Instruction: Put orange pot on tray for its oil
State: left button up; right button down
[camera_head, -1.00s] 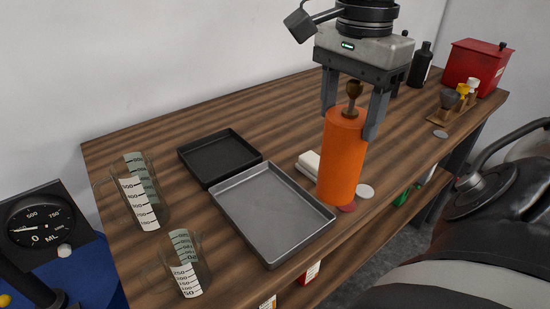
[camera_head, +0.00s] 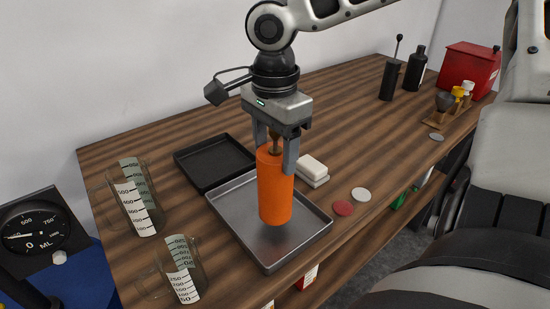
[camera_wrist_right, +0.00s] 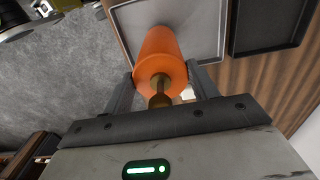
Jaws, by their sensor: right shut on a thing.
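The orange pot (camera_head: 274,187) is a tall cylinder with a brass knob on top. My right gripper (camera_head: 275,146) is shut on its top end and holds it upright. In the head view the pot is over the grey metal tray (camera_head: 232,217); I cannot tell whether its base touches the tray. In the right wrist view the pot (camera_wrist_right: 160,58) sits between the fingers of my right gripper (camera_wrist_right: 160,88), with the grey tray (camera_wrist_right: 205,20) beyond it. My left gripper is not in view.
A black tray (camera_head: 214,160) adjoins the grey one behind. Glass measuring jugs (camera_head: 138,205) (camera_head: 182,272) stand at left. A white block (camera_head: 312,168), a red disc (camera_head: 342,208) and a pale disc (camera_head: 361,194) lie right of the tray. A red box (camera_head: 467,68) stands at the far right.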

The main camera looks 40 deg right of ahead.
aim_at(275, 185)
notch_tip(275, 185, down, 3)
jog(key=shift+r, duration=0.1)
jog(key=shift+f, duration=0.2)
jog(key=shift+c, duration=2.2)
grip_release()
